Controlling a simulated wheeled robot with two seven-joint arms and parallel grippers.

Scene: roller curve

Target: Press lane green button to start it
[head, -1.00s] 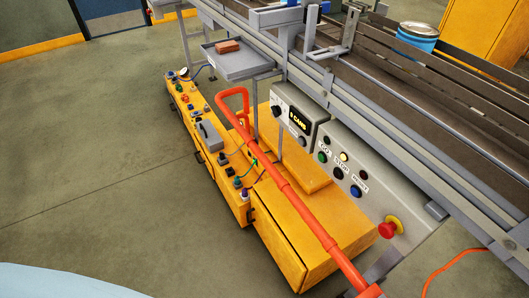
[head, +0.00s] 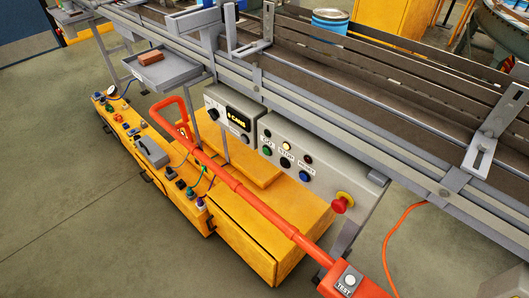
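The lane's grey control panel (head: 325,184) is fixed to the side of the conveyor, right of centre in the head view. Its small green button (head: 266,151) is at the panel's left end, by a label that seems to read GO. A black button (head: 285,162) by the STOP label and a blue button (head: 304,176) sit to its right. Above them is a row of lamps; the middle lamp (head: 286,147) glows pale yellow and the other two look dark. A red emergency button (head: 342,204) is at the panel's right end. Neither gripper is in view.
An orange rail (head: 235,186) runs in front of the panel, down to a box with a TEST button (head: 350,281). A yellow bench (head: 270,230) stands below. A blue can (head: 330,20) sits on the conveyor (head: 400,90). Open floor lies at lower left.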

